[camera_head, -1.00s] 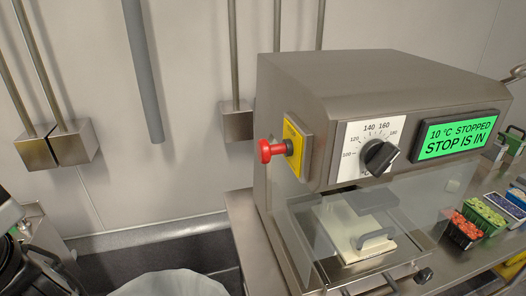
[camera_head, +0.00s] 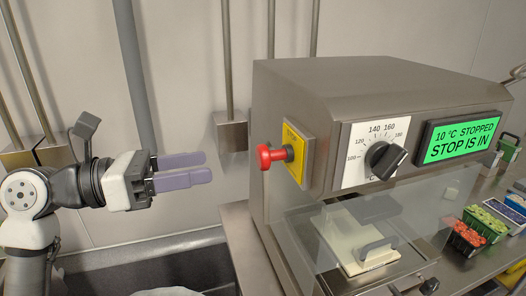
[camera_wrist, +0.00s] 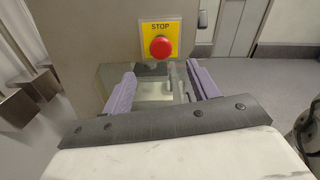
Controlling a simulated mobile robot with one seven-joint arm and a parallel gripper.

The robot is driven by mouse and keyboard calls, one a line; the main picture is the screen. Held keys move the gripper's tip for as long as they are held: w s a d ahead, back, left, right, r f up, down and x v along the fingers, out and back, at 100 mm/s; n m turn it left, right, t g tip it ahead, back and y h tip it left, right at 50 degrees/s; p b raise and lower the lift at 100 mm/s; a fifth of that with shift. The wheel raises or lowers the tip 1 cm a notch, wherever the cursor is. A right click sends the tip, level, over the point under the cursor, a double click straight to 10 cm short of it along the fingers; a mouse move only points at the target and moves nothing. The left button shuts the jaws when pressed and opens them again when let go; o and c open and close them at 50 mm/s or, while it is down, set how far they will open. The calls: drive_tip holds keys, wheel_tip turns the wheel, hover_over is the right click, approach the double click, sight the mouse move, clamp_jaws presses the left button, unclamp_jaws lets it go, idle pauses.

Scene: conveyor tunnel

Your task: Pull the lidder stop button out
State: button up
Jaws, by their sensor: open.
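The red stop button (camera_head: 268,155) sticks out from a yellow plate (camera_head: 297,152) on the left side of the steel lidder (camera_head: 370,85). In the wrist view the red button (camera_wrist: 161,47) faces me below the word STOP, above and between my finger tips. My gripper (camera_head: 208,168) is open, with two purple fingers pointing right toward the button. A clear gap lies between the finger tips and the button. In the wrist view my gripper (camera_wrist: 160,80) is empty. The green display (camera_head: 459,139) reads "10 °C STOPPED, STOP IS IN".
A black dial (camera_head: 384,157) sits on the lidder's front, left of the display. A clear guard (camera_head: 325,240) hangs below. Punnets of food (camera_head: 468,236) stand at right. Steel posts and brackets (camera_head: 230,130) are on the wall behind my gripper.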

sight(258, 156)
drive_tip(key=p+x, duration=0.3)
drive_tip(key=x, duration=0.7)
drive_tip(key=shift+s+r+p, duration=0.1)
drive_tip(key=shift+p, duration=0.2)
drive_tip(key=shift+w+d, duration=0.25)
drive_tip(key=shift+d, duration=0.4)
drive_tip(key=shift+c, duration=0.5)
